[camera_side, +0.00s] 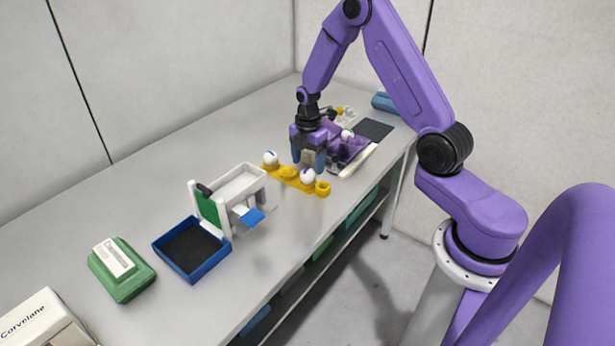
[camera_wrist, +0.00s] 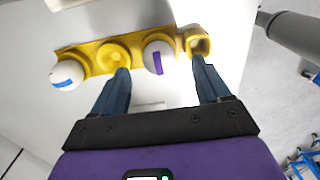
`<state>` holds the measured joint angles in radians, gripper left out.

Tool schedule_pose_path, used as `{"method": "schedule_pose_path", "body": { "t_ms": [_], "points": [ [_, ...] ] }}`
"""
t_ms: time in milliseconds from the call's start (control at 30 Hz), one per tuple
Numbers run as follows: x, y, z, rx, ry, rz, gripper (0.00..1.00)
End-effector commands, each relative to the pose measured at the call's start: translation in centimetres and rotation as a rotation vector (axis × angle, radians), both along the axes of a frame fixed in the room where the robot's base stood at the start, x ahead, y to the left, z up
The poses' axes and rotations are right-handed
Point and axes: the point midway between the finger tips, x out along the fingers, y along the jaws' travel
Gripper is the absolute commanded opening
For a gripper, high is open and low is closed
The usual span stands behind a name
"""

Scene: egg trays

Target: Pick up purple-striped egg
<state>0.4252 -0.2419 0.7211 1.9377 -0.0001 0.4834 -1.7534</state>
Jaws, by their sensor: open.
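The purple-striped egg (camera_wrist: 158,57) is white with a purple band and sits in a yellow cup holder (camera_wrist: 90,52). In the side view the egg (camera_side: 307,177) is near the holder's right end. My gripper (camera_wrist: 161,68) is open and empty. In the wrist view its two dark blue fingers lie to either side of the egg's lower part, with no contact visible. In the side view my gripper (camera_side: 309,160) is just behind the holder, and its exact height over the egg is hard to tell.
A blue-striped egg (camera_wrist: 67,75) sits at the holder's other end, with an empty cup between the eggs. A purple tray (camera_side: 355,149) lies behind my gripper. A white stand (camera_side: 240,184) and blue tray (camera_side: 222,246) are to the left. The front-left table is partly clear.

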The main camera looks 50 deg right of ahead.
Motion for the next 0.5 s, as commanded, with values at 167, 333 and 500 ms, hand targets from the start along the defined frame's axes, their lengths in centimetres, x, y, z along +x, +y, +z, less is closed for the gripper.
{"method": "schedule_pose_path", "body": {
  "t_ms": [167,333,500],
  "points": [
    [0.1,0.1,-2.4,0.0,0.002,0.001,0.76],
    [0.2,0.1,-3.3,0.0,-0.001,0.001,0.76],
    [0.2,0.1,-3.3,0.0,-0.002,0.001,0.76]
  ]
}}
